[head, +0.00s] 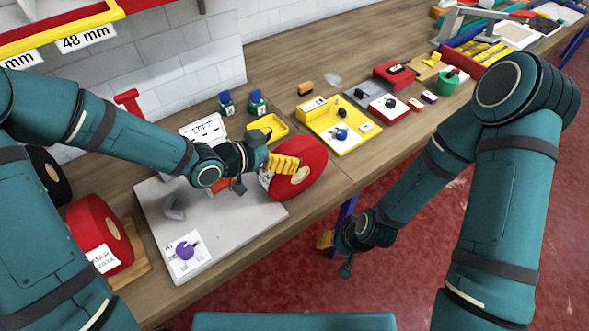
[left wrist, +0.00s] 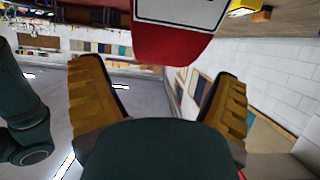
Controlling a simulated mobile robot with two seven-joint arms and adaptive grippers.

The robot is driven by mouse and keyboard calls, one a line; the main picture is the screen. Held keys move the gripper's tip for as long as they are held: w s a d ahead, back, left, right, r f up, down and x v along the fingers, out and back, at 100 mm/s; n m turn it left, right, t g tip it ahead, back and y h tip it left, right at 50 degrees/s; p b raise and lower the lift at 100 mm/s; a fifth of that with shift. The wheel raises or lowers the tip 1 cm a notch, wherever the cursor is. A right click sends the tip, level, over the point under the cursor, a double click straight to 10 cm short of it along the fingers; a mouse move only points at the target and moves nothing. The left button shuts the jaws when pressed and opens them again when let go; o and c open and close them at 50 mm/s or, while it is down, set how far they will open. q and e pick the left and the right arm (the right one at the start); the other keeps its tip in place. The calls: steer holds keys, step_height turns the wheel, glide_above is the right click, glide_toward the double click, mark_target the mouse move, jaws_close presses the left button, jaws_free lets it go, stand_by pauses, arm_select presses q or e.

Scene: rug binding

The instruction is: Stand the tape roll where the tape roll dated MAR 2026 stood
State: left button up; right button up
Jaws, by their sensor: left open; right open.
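A red tape roll (head: 312,172) with a tan core stands at the right edge of a light grey board. My left gripper (head: 290,165) is at its left side, with yellow fingers overlapping it in the head view. In the left wrist view the red roll (left wrist: 172,48) with a white label shows beyond the open fingers (left wrist: 158,78); I cannot tell if they touch it. Another red tape roll (head: 88,228), with a white label, stands at left by a wooden piece (head: 135,270). My right gripper (head: 325,240) hangs empty beyond the bench's front edge.
The grey board (head: 225,225) bears a purple-knobbed item (head: 186,250) and a grey piece (head: 173,207). A black roll (head: 50,172) is far left, partly hidden by my arm. Blue-green bottles (head: 257,102) and a yellow tray (head: 345,128) stand behind.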

mark_target(293, 146)
arm_select(q)
steer(key=x, duration=0.4)
steer(key=c, duration=1.4)
steer(key=shift+o, duration=0.2)
